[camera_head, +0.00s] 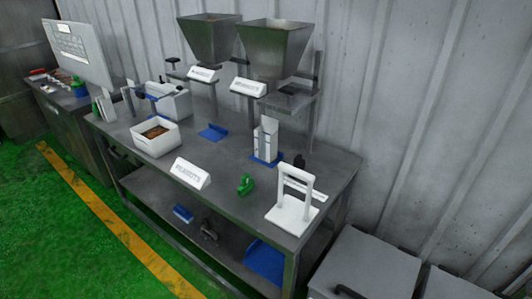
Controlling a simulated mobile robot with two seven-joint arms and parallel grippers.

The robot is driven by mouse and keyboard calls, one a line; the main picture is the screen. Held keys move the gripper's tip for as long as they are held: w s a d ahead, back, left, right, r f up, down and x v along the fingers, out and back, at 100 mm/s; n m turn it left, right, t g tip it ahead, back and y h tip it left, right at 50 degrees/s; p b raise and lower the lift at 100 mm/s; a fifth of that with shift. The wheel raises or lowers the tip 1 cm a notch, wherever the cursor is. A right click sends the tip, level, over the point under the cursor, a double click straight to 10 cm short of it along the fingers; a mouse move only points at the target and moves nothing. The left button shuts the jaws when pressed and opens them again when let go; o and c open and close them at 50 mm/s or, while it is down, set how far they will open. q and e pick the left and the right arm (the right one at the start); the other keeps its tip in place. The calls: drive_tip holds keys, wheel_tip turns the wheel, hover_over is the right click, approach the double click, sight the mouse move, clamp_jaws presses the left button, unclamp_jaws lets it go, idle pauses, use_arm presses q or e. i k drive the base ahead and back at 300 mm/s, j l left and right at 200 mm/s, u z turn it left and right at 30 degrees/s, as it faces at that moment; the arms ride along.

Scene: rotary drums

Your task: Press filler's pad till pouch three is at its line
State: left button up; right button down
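The filler shows as two grey metal hoppers, a left one (207,38) and a right one (272,47), on a stand at the back of the workbench. A white upright pouch (266,139) stands in a blue holder (262,159) below the right hopper. Its fill level and line are too small to make out, and I cannot tell whether it is pouch three. A small black part (299,161) is just right of the pouch; I cannot tell whether it is the pad. Neither of my grippers is in view.
The grey workbench (225,157) also carries an empty blue holder (213,132), a white box of brown contents (155,138), a white sign (191,173), a green tool (246,185) and a white frame (292,213). Grey bins (372,262) stand at the right front. Green floor is open at left.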

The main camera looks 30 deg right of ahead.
sight(290, 91)
drive_tip(key=i+z, duration=0.15)
drive_tip(key=z, duration=0.25)
drive_tip(key=i+j+z, duration=0.1)
drive_tip(key=z, duration=0.3)
drive_tip(key=i+j+z, duration=0.15)
drive_tip(key=j, duration=0.2)
drive_tip(key=i+j+z, duration=0.1)
drive_tip(key=j, duration=0.25)
drive_tip(key=i+j+z, duration=0.15)
drive_tip(key=i+j, duration=0.3)
drive_tip(key=j, duration=0.2)
drive_tip(key=i+j, duration=0.15)
drive_tip(key=j, duration=0.2)
